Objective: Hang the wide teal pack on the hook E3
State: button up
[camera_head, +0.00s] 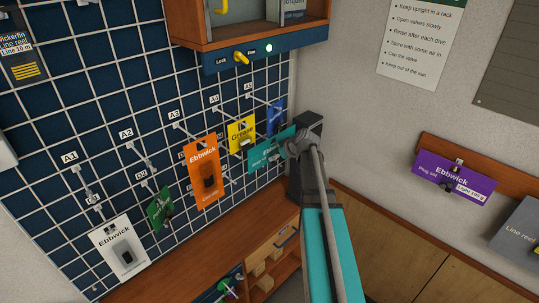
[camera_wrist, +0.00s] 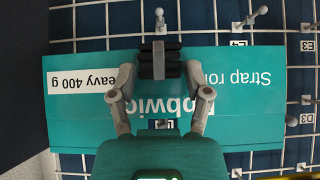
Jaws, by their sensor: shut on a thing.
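The wide teal pack (camera_head: 262,158) is a long flat card in front of the grid wall at the right end. In the wrist view the teal pack (camera_wrist: 245,95) spans most of the picture, its printing upside down: "Strap rol…", "Heavy 400 g". My gripper (camera_wrist: 160,62) is shut on it near the middle of one long edge; in the head view my gripper (camera_head: 298,145) is partly hidden by my arm. The E3 label (camera_wrist: 307,46) is beyond the pack's right end. Which peg belongs to E3 is unclear.
Other packs hang nearby: blue (camera_head: 277,116), yellow (camera_head: 241,134), orange (camera_head: 202,173), green (camera_head: 159,208) and white (camera_head: 118,247). Bare pegs show in the wrist view, one close to the pack (camera_wrist: 160,20) and one to the right (camera_wrist: 260,12). A wooden bench (camera_head: 175,264) runs below.

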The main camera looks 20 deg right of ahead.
jog(key=shift+w+a, duration=0.15)
jog(key=shift+w, duration=0.4)
jog(key=shift+w+a+f, duration=0.1)
jog(key=shift+w+a, duration=0.1)
jog(key=shift+w, duration=0.25)
jog(key=shift+w+a+f, duration=0.1)
jog(key=shift+w+a, duration=0.05)
jog(key=shift+w, duration=0.3)
jog(key=shift+w+a+f+b, duration=0.2)
jog(key=shift+w+f+b, duration=0.15)
jog(key=shift+b, duration=0.25)
jog(key=shift+f, duration=0.2)
jog(key=o, duration=1.4)
jog(key=shift+c, duration=0.2)
jog(key=p, duration=0.9)
send_near(275, 151)
jog(key=shift+s+a+f, duration=0.1)
jog(key=shift+s+f, duration=0.1)
